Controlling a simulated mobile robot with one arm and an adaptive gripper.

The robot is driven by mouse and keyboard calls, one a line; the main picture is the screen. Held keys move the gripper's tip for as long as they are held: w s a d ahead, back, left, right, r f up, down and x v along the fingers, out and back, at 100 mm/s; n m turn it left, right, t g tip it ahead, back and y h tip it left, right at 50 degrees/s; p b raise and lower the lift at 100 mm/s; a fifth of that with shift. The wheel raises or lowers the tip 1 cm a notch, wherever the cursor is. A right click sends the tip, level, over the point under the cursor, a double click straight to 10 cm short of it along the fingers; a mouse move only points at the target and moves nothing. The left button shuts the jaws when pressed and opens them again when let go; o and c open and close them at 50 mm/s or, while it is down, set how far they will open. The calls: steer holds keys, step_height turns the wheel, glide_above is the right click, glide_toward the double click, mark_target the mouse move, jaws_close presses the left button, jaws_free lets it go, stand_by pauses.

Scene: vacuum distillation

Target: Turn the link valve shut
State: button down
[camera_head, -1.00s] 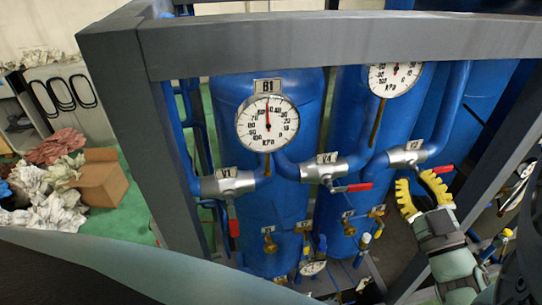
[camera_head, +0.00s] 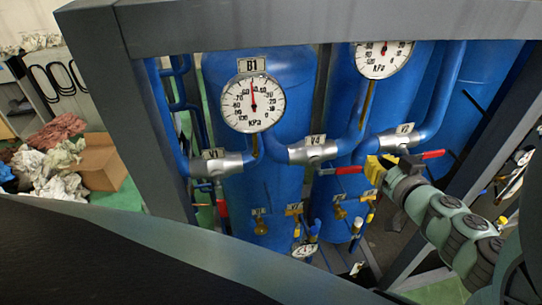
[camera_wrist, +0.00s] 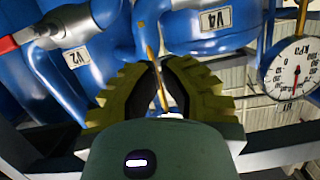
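The pipe valves carry labels V1 (camera_head: 218,163), V4 (camera_head: 312,150) and V2 (camera_head: 401,138); none is labelled link. V4 sits on the pipe between the two front blue tanks. Its red lever (camera_head: 348,170) points right, its end close to my gripper's tips. V2's red lever (camera_head: 433,154) points right, behind my gripper. V1's red lever (camera_head: 222,208) hangs down. My gripper (camera_head: 379,166) has yellow ridged fingers. In the wrist view its tips (camera_wrist: 161,66) are close together with a narrow gap. No lever shows between them; V4's lever is not visible there.
A grey frame beam (camera_head: 300,22) crosses above, with a post (camera_head: 130,130) at left. Gauge B1 (camera_head: 253,103) and another gauge (camera_head: 383,58) stand above the pipes. Smaller brass valves (camera_head: 260,226) sit below. A cardboard box (camera_head: 100,165) lies at left.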

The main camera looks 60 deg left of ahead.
steer(key=b, duration=0.2)
glide_above(340, 171)
steer(key=w+d, duration=0.2)
steer(key=w, duration=0.1)
steer(key=f, duration=0.2)
steer(key=shift+w+f+p, duration=0.2)
steer(key=shift+f+p, duration=1.5)
steer(key=shift+f, duration=0.15)
steer(key=shift+w+f, duration=0.1)
steer(key=shift+w, duration=0.1)
steer(key=shift+s, duration=0.1)
